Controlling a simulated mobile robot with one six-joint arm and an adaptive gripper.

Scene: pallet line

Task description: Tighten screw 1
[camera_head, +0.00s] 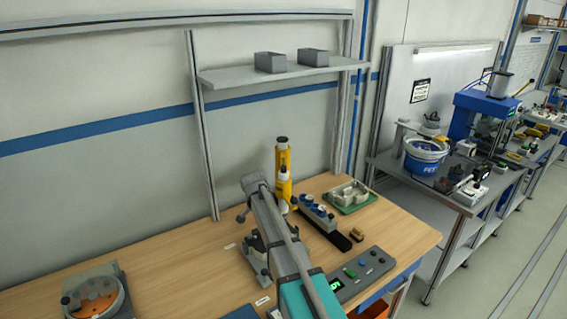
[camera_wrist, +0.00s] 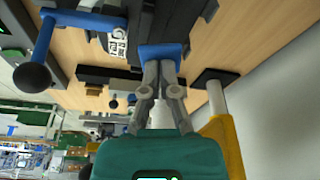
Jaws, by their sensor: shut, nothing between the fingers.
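No part can be clearly made out as screw 1 in either view. In the wrist view my gripper (camera_wrist: 161,66) is shut and empty, its fingertips close together over a blue block (camera_wrist: 163,51) on a dark fixture. I cannot tell whether they touch the block. A white tag with a black-and-white code (camera_wrist: 117,46) lies left of the fingertips. A lever with a black ball end (camera_wrist: 33,77) is further left. In the head view a grey clamp fixture (camera_head: 253,262) stands on the bench, partly hidden by my arm.
A yellow column (camera_head: 284,188) stands close behind my arm. A dark rail with blue-grey parts (camera_head: 317,213), a green tray (camera_head: 366,206) and a control panel (camera_head: 375,262) lie to the right. A round orange fixture (camera_head: 97,300) is at far left. The bench between is mostly clear.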

